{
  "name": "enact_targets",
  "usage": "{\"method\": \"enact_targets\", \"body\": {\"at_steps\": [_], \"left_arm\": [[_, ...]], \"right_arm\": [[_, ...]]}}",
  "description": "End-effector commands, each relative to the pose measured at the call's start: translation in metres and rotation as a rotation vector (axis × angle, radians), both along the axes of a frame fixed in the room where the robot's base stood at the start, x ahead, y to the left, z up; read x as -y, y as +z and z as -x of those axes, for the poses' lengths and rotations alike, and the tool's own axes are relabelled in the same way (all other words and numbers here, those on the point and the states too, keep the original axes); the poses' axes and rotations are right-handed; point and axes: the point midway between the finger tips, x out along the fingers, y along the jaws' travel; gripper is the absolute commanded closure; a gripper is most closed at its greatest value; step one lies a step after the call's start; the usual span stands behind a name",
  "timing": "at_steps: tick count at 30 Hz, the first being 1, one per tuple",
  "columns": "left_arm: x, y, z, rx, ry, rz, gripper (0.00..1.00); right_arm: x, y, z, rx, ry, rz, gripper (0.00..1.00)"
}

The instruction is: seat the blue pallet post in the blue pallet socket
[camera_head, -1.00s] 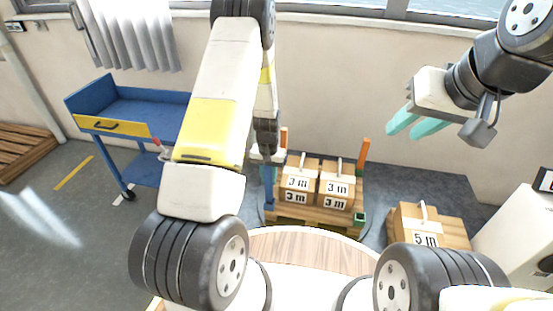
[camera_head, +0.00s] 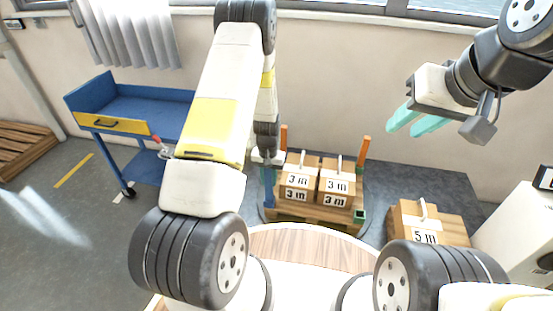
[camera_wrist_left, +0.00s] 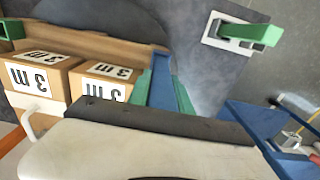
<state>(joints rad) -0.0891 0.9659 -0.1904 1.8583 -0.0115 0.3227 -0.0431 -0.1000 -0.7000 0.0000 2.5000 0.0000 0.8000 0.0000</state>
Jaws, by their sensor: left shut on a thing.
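My left gripper (camera_head: 267,160) points down at the left front corner of the pallet (camera_head: 310,213). It is shut on the upright blue pallet post (camera_head: 268,188). In the left wrist view the blue post (camera_wrist_left: 161,88) sits between the green fingers of the left gripper (camera_wrist_left: 162,92). The post's lower end is at the pallet corner in the head view. The blue socket cannot be made out there, so I cannot tell whether the post is inside it. My right gripper (camera_head: 415,120) is open and empty, high at the right, away from the pallet.
Boxes marked 3 m (camera_head: 336,184) stand on the pallet, close right of the post. Orange posts (camera_head: 363,149) stand at its back corners. A green socket (camera_head: 360,215) is at the front right. A blue cart (camera_head: 130,103) stands left. A green piece (camera_wrist_left: 250,32) sits on a white plate.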

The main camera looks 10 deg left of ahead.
Motion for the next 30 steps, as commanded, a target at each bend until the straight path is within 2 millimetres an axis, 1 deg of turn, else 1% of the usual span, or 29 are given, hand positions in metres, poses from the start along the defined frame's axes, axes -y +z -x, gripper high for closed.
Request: {"method": "enact_targets", "body": {"at_steps": [30], "left_arm": [[0.000,-0.025,0.000,0.001,0.000,0.000,1.00]], "right_arm": [[0.000,0.000,0.000,0.000,0.000,0.000,0.67]]}}
